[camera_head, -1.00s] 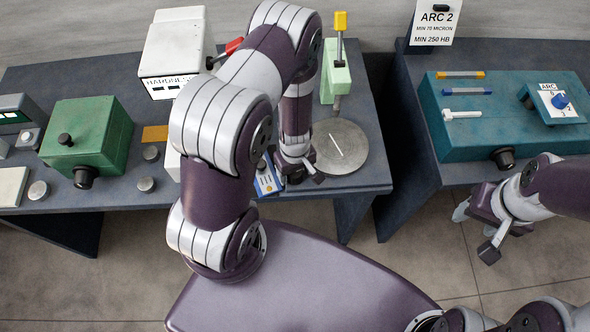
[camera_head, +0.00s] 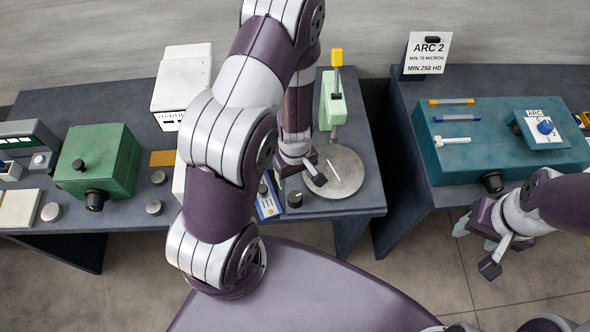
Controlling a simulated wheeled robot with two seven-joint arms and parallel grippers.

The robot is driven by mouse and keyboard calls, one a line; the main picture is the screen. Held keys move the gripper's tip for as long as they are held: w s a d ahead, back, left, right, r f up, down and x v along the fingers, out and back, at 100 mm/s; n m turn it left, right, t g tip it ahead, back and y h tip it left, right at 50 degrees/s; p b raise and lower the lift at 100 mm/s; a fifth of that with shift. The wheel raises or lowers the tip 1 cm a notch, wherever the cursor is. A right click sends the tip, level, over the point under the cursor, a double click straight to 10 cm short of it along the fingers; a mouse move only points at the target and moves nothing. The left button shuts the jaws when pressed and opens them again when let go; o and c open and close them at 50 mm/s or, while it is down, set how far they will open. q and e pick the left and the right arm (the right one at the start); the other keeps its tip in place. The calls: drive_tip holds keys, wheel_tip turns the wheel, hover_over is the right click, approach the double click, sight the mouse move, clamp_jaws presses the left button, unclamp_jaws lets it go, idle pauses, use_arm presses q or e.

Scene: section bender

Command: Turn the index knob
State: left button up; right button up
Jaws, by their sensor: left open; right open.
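A blue knob (camera_head: 545,127) sits on a white dial plate marked "ARC" with digits, on top of the teal machine (camera_head: 480,165) at right. A small black knob (camera_head: 295,198) stands beside the round grey plate (camera_head: 345,180) on the left table; I cannot tell which knob is the index knob. My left gripper (camera_head: 301,178) is open above the near left edge of the round plate, close behind the black knob. My arm hides part of the table there. My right gripper (camera_head: 475,248) is open in front of the teal machine, well below and left of the blue knob.
A light green stand (camera_head: 333,105) with a yellow top rises behind the round plate. A blue-and-white box (camera_head: 267,200) is left of the black knob. A green machine (camera_head: 98,160) and a white hardness unit (camera_head: 182,80) stand further left. A gap separates the two tables.

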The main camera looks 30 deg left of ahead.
sight(294, 197)
idle(0.3)
use_arm(q)
drive_tip(key=shift+f, duration=0.3)
wheel_tip(294, 197, down, 11)
drive_tip(key=m+b, duration=0.2)
drive_tip(key=b, duration=0.5)
drive_tip(key=m+b, duration=0.3)
drive_tip(key=b, duration=0.5)
drive_tip(key=shift+s+f, duration=0.15)
drive_tip(key=shift+f, duration=0.05)
drive_tip(key=shift+f+b, duration=0.45)
drive_tip(key=shift+f, duration=0.1)
